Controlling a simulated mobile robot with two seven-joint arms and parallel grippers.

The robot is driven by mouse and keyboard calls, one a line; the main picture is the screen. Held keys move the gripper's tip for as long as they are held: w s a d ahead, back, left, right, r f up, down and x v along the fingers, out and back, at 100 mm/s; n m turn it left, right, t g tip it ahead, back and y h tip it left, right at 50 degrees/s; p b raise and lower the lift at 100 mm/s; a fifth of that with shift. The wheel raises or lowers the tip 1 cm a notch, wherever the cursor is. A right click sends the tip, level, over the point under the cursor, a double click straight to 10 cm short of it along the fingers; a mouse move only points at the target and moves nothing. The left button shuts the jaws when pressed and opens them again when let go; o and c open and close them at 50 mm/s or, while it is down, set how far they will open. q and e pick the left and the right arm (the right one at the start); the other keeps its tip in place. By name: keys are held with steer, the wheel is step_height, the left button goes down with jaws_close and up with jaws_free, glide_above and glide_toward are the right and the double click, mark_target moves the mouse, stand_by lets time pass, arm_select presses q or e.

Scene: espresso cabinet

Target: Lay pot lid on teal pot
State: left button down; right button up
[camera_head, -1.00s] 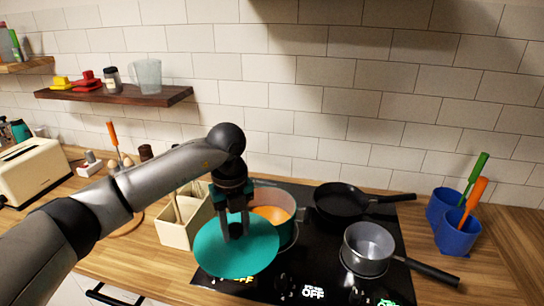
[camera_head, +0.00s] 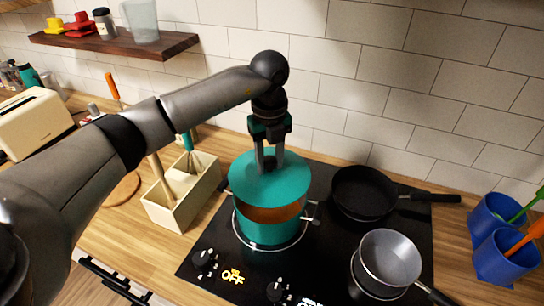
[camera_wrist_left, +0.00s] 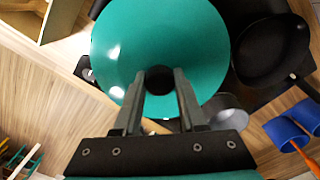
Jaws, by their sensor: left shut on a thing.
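The teal pot (camera_head: 262,232) stands on the left front part of the black cooktop. The round teal pot lid (camera_head: 262,188) is over the pot's opening, with its dark knob up. A strip of orange shows between the lid's front edge and the pot's front rim, so the lid is apart from the rim there. The back rim is hidden by the lid. My left gripper (camera_head: 269,162) points down and is shut on the lid's knob. In the left wrist view the lid (camera_wrist_left: 165,45) fills the upper middle, with the fingers (camera_wrist_left: 158,84) at the knob. My right gripper is not in view.
A black frying pan (camera_head: 362,192) and a grey saucepan (camera_head: 390,258) stand on the cooktop to the right. A cream utensil box (camera_head: 172,208) stands left of the pot. Blue cups (camera_head: 505,262) are at the far right. The tiled wall (camera_head: 380,90) rises behind.

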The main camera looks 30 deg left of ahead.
mark_target(270, 177)
arm_select(q)
steer(key=shift+f+b, duration=1.65)
steer(key=shift+f, duration=1)
steer(key=shift+f, duration=0.1)
steer(key=shift+f, duration=0.75)
stand_by(2.1)
jaws_free()
stand_by(0.6)
